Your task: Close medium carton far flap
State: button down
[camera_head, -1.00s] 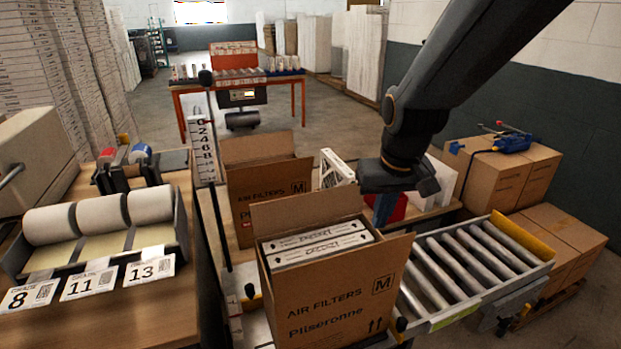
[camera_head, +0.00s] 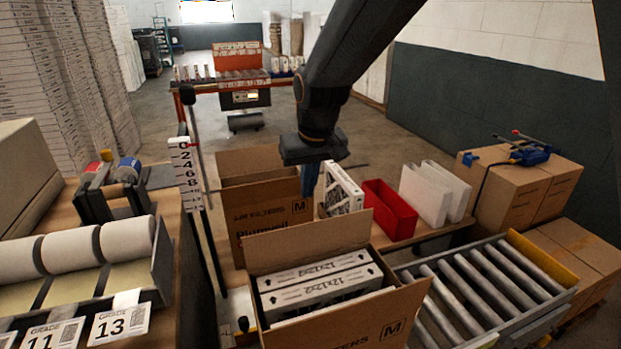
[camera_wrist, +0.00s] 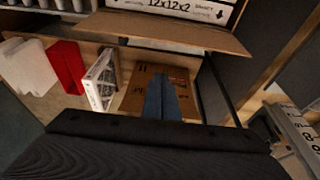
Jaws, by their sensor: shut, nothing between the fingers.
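The near carton (camera_head: 345,335), marked M, is open with white boxed filters (camera_head: 325,283) inside. Its far flap (camera_head: 308,242) stands up at the back edge, leaning a little away from the filters. In the wrist view the flap (camera_wrist: 175,33) is a wide brown strip beside a filter labelled 12x12x2 (camera_wrist: 185,8). My gripper (camera_head: 309,180) is shut and empty, beyond and above the far flap, apart from it. Its blue fingers (camera_wrist: 160,100) show in the wrist view in front of a printed brown carton face.
A second open carton (camera_head: 262,212) stands behind the near one. A white filter (camera_head: 342,190), a red bin (camera_head: 388,210) and white panels (camera_head: 430,192) stand to its right. A roller conveyor (camera_head: 480,285) lies at right; a scale post (camera_head: 187,170) stands at left.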

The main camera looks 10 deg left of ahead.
aim_at(312, 240)
jog(key=f+p, duration=0.1)
jog(key=s+f+p, duration=0.1)
jog(key=f, duration=0.1)
jog(key=s+d+f+p, duration=0.1)
jog(key=f, duration=0.1)
jog(key=shift+f, duration=0.2)
jog(key=shift+d, duration=0.15)
dwell(0.4)
